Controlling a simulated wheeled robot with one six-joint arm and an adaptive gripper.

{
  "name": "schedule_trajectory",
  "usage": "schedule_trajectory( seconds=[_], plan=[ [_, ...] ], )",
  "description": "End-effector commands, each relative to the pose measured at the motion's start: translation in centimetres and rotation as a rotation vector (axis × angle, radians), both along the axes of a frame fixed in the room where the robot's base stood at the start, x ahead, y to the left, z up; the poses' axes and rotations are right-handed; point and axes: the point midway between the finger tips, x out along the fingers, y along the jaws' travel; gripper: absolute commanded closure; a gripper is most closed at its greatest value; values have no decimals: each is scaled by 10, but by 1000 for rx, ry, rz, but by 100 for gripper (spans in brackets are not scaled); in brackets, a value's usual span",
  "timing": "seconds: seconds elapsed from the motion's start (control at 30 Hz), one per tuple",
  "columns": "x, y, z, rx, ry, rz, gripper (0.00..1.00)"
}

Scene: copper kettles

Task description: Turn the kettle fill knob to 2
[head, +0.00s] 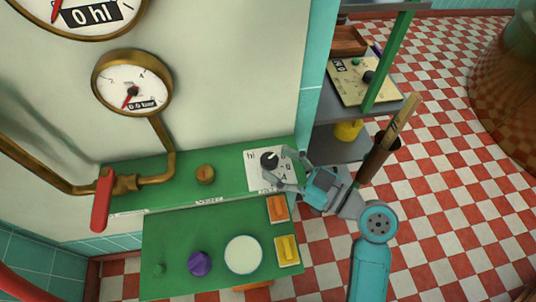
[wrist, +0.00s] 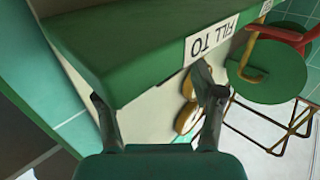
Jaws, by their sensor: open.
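The fill knob (head: 268,160) is a small dark knob on a white dial plate (head: 256,183) at the right end of the green ledge. The plate reads "hl" at its upper left and 4 at its lower right. Another mark by the gripper is partly hidden. I cannot tell where the knob points. My gripper (head: 277,166) is open, its two fingers spread beside the knob; contact is unclear. In the wrist view my open gripper (wrist: 158,97) is at the green ledge (wrist: 125,45), by an upside-down "FILL TO" label (wrist: 212,37). The knob does not show there.
A green table (head: 170,235) with a purple knob (head: 199,263), a white disc (head: 243,254), and orange (head: 278,208) and yellow (head: 287,250) switches stands below. A brass cap (head: 205,174), red lever (head: 102,198) and gauge (head: 132,85) are left. Shelves (head: 340,110) stand behind right.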

Motion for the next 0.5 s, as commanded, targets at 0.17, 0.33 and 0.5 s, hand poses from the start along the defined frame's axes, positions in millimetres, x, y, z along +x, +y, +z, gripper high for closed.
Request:
schedule_trajectory(
  seconds=[0.17, 0.33, 0.5],
  plan=[
    [10, 20, 0, 0, 0, 2, 33],
    [16, 29, 0, 1, 0, 0, 33],
    [17, 31, 0, 0, 0, -1, 33]
  ],
)
